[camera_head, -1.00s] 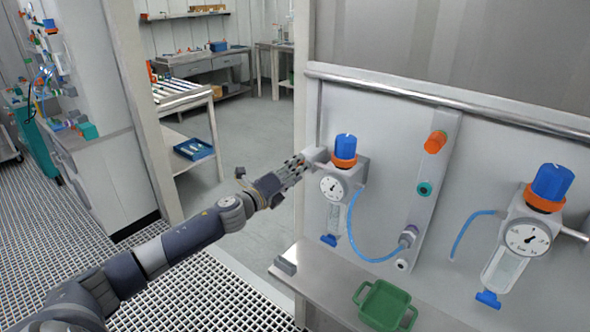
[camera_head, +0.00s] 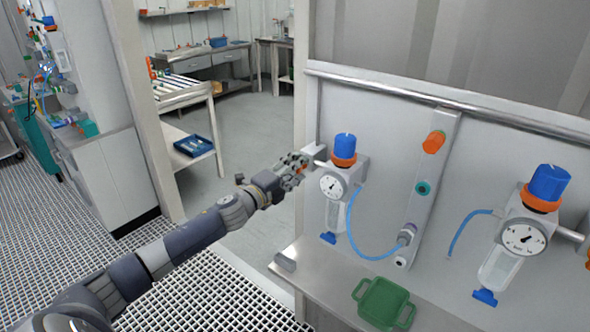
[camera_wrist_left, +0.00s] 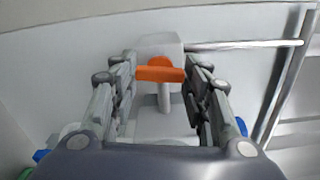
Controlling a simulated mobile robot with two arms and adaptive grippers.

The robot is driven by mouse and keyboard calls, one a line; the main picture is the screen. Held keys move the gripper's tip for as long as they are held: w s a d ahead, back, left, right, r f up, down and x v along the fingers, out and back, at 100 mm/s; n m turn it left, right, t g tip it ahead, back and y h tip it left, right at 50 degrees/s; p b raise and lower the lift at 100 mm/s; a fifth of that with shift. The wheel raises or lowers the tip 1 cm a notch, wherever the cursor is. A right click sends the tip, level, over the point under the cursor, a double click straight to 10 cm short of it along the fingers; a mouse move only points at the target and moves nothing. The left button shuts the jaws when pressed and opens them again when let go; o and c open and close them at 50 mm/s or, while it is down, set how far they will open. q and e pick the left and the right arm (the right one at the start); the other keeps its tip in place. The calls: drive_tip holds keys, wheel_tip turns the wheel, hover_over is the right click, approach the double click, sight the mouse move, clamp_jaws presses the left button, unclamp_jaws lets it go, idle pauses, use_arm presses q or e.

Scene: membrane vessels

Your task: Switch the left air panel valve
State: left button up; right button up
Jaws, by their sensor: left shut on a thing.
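The left air panel valve is a pale block (camera_head: 315,151) at the left end of the panel, beside the left regulator (camera_head: 342,180) with its blue knob and orange ring. Its orange handle (camera_wrist_left: 160,74) lies crosswise in the left wrist view, between the fingers of my left gripper (camera_head: 298,168). The gripper is shut on this handle, and in the head view its fingers mostly hide it. A grey stem (camera_wrist_left: 164,98) shows below the handle in the wrist view. My right gripper is not in view.
A second regulator (camera_head: 523,238) hangs at the right. Between the regulators is a strip (camera_head: 421,205) with orange and teal fittings and a blue hose (camera_head: 365,252). A green tray (camera_head: 383,302) sits on the ledge below. Open floor lies left of the panel.

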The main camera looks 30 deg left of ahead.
use_arm(q)
drive_tip(key=o, duration=1.1)
drive_tip(key=shift+c, duration=0.2)
drive_tip(key=s+a, duration=0.1)
drive_tip(key=s, duration=1.1)
